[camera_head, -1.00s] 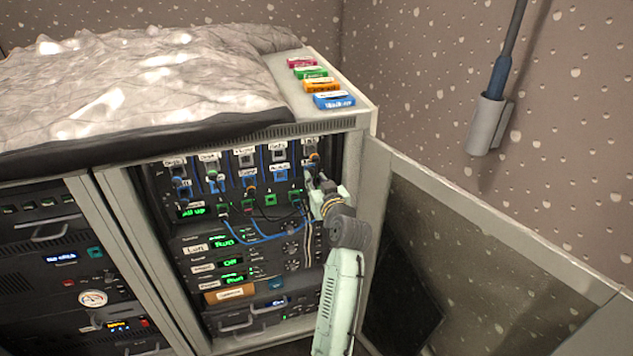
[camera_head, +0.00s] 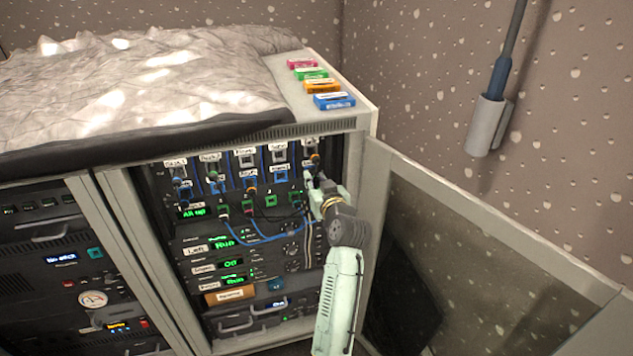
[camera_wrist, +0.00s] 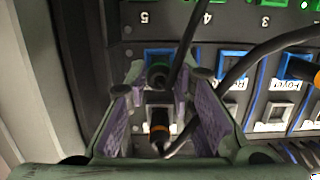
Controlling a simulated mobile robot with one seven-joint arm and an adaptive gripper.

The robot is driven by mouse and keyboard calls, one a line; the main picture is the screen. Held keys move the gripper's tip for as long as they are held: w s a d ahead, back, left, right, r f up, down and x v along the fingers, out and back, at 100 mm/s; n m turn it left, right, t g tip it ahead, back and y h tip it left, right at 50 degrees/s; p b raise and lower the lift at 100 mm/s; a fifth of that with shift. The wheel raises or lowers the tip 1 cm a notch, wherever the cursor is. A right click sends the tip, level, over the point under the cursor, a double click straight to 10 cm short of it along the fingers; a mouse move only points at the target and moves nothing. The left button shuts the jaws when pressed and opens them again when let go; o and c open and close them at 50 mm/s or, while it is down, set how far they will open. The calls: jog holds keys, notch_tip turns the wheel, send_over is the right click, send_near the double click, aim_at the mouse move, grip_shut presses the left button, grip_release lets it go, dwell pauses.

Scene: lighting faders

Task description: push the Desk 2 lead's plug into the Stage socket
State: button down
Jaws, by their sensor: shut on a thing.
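My gripper (camera_wrist: 166,73) points at the rightmost column of the patch panel (camera_head: 205,204). Its purple-padded fingers are shut on a dark plug with a green ring (camera_wrist: 158,77), whose black lead runs upward. That plug is in front of a blue socket (camera_wrist: 150,53); I cannot tell how far in it sits. The socket's label is hidden, so I cannot confirm that it is Stage or that this is the Desk 2 lead. In the head view my gripper (camera_head: 315,187) hides this spot.
An orange-ringed plug (camera_wrist: 160,124) sits in the neighbouring grey socket, close between my fingers. The open cabinet door (camera_head: 480,220) stands right of my arm. Coloured blocks (camera_head: 333,101) lie on top.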

jog(key=shift+w+r, duration=0.1)
jog(key=shift+r, duration=0.05)
jog(key=c, duration=1.3)
grip_release()
jog(key=v, duration=1.2)
jog(key=shift+f, duration=0.25)
